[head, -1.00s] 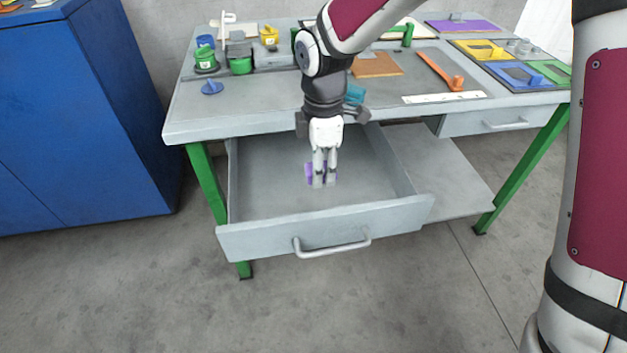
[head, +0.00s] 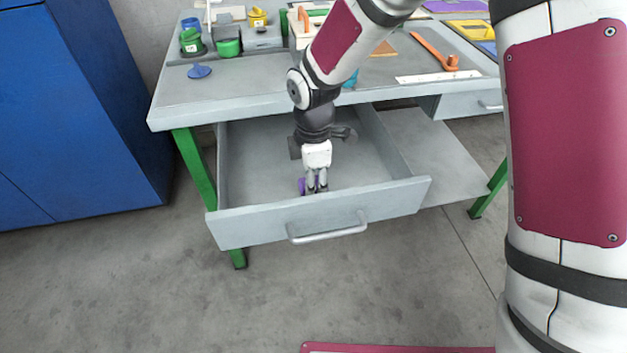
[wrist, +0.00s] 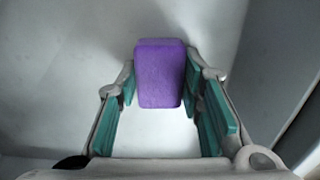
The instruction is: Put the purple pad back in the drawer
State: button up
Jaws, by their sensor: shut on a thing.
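The purple pad (head: 302,186) is inside the open drawer (head: 250,160), low behind the drawer's front panel. My gripper (head: 316,187) reaches down into the drawer and is shut on the pad. In the wrist view the purple pad (wrist: 160,75) sits between the teal-lined fingers, with pale drawer surface around it. Its lower part is partly hidden by the fingers and front panel in the head view. I cannot tell whether it touches the drawer floor.
The grey workbench (head: 240,95) above holds green pots, a blue knob-like piece (head: 199,71), an orange tool (head: 436,55) and a white ruler (head: 438,77). A blue cabinet (head: 70,110) stands at left. The drawer's handle (head: 328,230) faces open floor.

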jog(key=shift+f, duration=0.1)
jog(key=o, duration=1.1)
notch_tip(320, 180, up, 12)
jog(key=p, duration=0.2)
jog(key=shift+r, duration=0.2)
